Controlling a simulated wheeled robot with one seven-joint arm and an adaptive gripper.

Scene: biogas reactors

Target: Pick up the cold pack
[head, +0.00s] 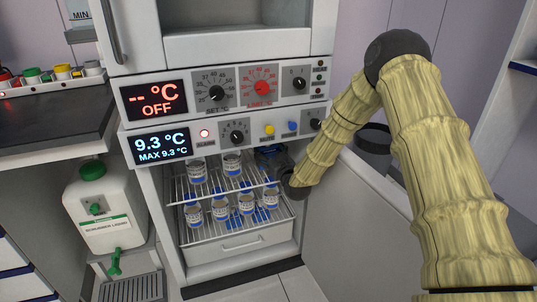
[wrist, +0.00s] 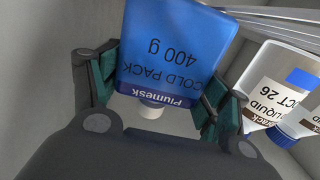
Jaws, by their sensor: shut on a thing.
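The cold pack (wrist: 175,45) is a blue pack labelled "COLD PACK 400 g", with a white cap, seen upside down in the wrist view. My gripper (wrist: 155,88) is shut on it, with one green-padded finger on each side. In the head view my gripper (head: 271,157) reaches into the open fridge at the right end of the upper shelf. The pack cannot be made out clearly there, as my gripper and wrist cover that area.
Several labelled bottles (head: 220,209) stand on the wire shelves (head: 185,194). One bottle (wrist: 273,92) is close to the right finger in the wrist view. The open fridge door (head: 345,225) is below my arm. A white canister (head: 103,205) stands left.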

